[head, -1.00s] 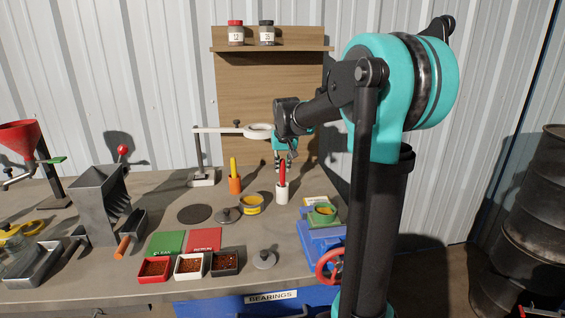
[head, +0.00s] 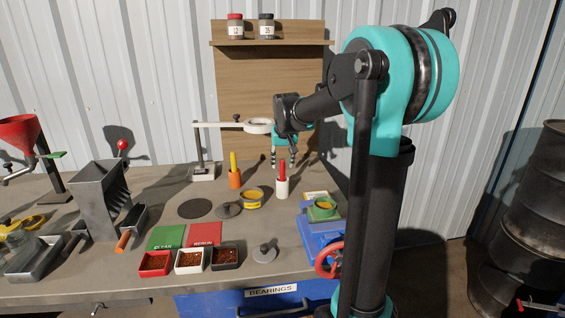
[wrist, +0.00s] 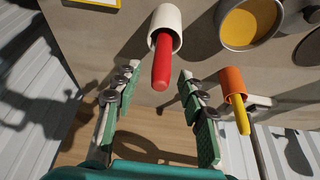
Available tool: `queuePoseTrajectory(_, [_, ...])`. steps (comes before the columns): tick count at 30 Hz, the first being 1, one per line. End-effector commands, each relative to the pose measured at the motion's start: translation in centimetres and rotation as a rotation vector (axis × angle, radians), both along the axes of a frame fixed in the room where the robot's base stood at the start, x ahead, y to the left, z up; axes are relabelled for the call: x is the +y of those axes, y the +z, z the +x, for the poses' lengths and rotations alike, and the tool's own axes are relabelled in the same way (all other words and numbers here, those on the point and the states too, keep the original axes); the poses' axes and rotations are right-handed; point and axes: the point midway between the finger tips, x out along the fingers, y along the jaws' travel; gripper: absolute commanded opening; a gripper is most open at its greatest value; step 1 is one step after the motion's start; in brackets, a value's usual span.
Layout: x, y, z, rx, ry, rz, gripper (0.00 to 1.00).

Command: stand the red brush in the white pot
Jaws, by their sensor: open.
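The red brush (head: 282,168) stands upright in the white pot (head: 282,188) on the bench, with its red handle sticking out of the top. In the wrist view the red brush (wrist: 162,62) points toward my gripper, and the white pot (wrist: 166,20) is around its lower end. My gripper (head: 282,160) is open and empty, just above and behind the pot in the head view. In the wrist view its two fingers (wrist: 157,82) are spread apart to either side of the brush's end. I see no contact between the fingers and the brush.
An orange pot (head: 234,180) with a yellow brush stands left of the white pot. A yellow tin (head: 252,195) and a grey lid (head: 229,210) lie nearby. A blue vise (head: 322,236) is at the right. A white ring stand (head: 204,170) rises behind.

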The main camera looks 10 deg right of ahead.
Motion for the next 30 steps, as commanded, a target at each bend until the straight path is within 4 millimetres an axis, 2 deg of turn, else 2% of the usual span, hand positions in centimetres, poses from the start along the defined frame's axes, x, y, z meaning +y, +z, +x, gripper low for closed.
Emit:
queuePoseTrajectory(5, [0.0,1.6,-0.7,0.0,0.0,0.0,0.41])
queuePoseTrajectory(15, [0.1,7.8,-3.3,0.0,0.0,0.0,0.41])
queuePoseTrajectory(19, [0.1,9.6,-4.0,0.0,0.0,0.0,0.41])
queuePoseTrajectory(24, [0.1,10.8,-4.5,0.0,0.0,0.0,0.41])
queuePoseTrajectory(30, [0.1,11.0,-4.6,0.0,0.0,0.0,0.41])
